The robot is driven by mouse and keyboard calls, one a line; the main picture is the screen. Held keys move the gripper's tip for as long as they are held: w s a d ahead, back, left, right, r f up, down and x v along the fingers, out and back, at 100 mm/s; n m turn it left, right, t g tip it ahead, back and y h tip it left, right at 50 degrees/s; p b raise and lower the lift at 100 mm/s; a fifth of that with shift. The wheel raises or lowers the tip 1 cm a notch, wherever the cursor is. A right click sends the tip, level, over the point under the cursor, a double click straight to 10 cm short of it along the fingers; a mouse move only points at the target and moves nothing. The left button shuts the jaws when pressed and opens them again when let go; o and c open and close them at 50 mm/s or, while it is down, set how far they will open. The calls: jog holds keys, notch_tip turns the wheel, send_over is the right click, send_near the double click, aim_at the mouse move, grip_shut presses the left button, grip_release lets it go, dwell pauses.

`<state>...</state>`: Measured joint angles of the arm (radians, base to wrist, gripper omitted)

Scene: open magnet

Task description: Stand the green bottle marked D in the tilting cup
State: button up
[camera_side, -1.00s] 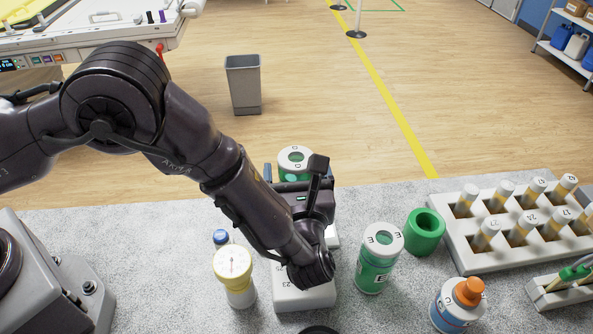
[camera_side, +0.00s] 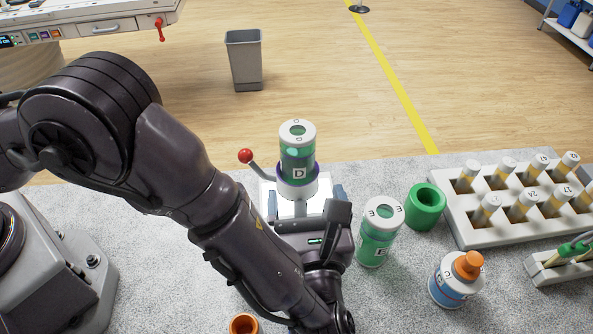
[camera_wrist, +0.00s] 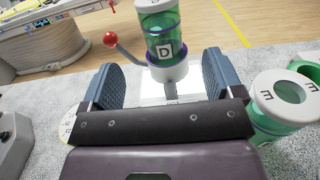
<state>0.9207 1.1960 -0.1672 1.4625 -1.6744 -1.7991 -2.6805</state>
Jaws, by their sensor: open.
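The green bottle marked D (camera_side: 297,155) stands upright in the tilting cup (camera_side: 297,184), a white cup with a purple rim and a red-knobbed lever (camera_side: 246,156). Bottle D also shows in the wrist view (camera_wrist: 163,35), seated in the cup (camera_wrist: 168,66). My gripper (camera_side: 304,192) is open, its two blue-grey fingers apart on the near side of the cup. In the wrist view my gripper (camera_wrist: 163,75) has nothing between its fingers, and bottle and cup stand beyond them. The lower part of the bottle is hidden inside the cup.
A green bottle marked E (camera_side: 378,235) stands close to my gripper's right. A green ring-shaped holder (camera_side: 426,207), a vial rack (camera_side: 480,232) and a blue-white bottle with an orange cap (camera_side: 456,280) are farther right. An orange cup (camera_side: 243,325) is at the front.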

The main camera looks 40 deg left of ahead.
jog(key=shift+s+d, duration=0.15)
jog(key=w+a+r+m+t+h, duration=0.1)
jog(key=w+r+m+t+h, duration=0.1)
jog(key=w+r+m+h, duration=0.85)
jog(key=a+r+m+h, duration=0.3)
jog(key=r+m, duration=0.4)
jog(key=r, duration=0.1)
jog(key=a+r+m+h, duration=0.3)
jog(key=a+r+m, duration=0.1)
jog(key=r+m, duration=0.35)
jog(key=s+a+f+m+g+y, duration=0.1)
jog(key=s+a+m+g, duration=0.3)
jog(key=s+a+m, duration=0.5)
jog(key=s+a+f+m+g+y, duration=0.2)
jog(key=s+a+m+g, duration=0.3)
jog(key=s+a+m, duration=0.5)
jog(key=s+m, duration=0.1)
jog(key=s, duration=0.5)
jog(key=shift+s+a+f+y, duration=0.25)
jog(key=shift+s+f+y, duration=0.05)
jog(key=shift+s+y, duration=0.1)
